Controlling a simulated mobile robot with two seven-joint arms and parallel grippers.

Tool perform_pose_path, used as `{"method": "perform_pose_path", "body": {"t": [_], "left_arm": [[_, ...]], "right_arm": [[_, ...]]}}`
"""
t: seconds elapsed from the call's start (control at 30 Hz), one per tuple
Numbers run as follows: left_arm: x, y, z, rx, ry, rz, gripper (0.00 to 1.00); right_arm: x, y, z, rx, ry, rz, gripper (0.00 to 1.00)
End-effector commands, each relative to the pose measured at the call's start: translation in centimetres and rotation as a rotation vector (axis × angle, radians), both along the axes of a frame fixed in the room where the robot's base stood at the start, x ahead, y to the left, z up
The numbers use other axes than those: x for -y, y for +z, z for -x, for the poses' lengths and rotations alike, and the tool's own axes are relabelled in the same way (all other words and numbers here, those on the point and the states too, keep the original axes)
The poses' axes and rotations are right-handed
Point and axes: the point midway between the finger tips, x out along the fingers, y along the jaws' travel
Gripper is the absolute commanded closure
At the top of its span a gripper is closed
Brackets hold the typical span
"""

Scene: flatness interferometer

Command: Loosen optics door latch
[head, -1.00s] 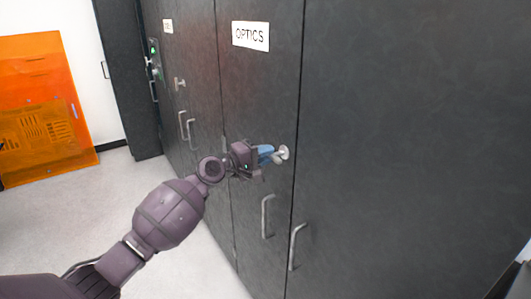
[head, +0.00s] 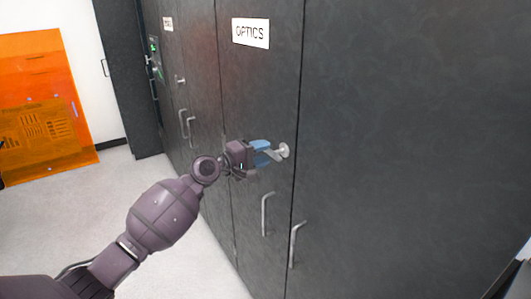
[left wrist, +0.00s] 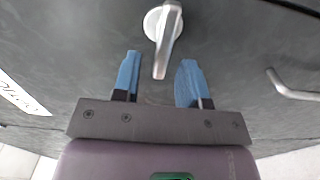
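The optics door (head: 262,95) is dark grey and shut, with a white OPTICS label (head: 250,33). Its silver latch (head: 284,151) has a round base and a lever. In the left wrist view the latch lever (left wrist: 164,45) points down toward my gripper, slightly tilted. My left gripper (head: 268,152) is at the latch, with blue fingers. In the left wrist view the left gripper (left wrist: 159,65) is open, one finger on each side of the lever's end, with a gap on both sides. My right gripper is not in view.
Bar handles (head: 266,214) and (head: 294,245) sit below the latch on neighbouring doors. More cabinet doors with handles (head: 184,125) run to the left. An orange translucent panel (head: 45,110) stands at the far left wall. The pale floor (head: 100,210) is clear.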

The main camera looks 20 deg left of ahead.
Motion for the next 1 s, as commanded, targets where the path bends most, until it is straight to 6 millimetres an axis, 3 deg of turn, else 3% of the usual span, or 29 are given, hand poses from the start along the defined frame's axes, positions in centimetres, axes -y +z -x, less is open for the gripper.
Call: {"method": "perform_pose_path", "body": {"t": [0.3,0.5,1.0], "left_arm": [[-3.6,-0.3,4.6,-0.001,0.001,-0.003,0.61],[-5.2,-0.2,6.6,-0.001,0.001,-0.002,0.61],[-5.8,0.0,7.4,0.0,0.0,-0.001,0.61]], "right_arm": [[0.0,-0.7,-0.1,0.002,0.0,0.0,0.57],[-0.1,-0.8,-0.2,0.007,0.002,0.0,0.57],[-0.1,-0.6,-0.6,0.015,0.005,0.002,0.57]]}}
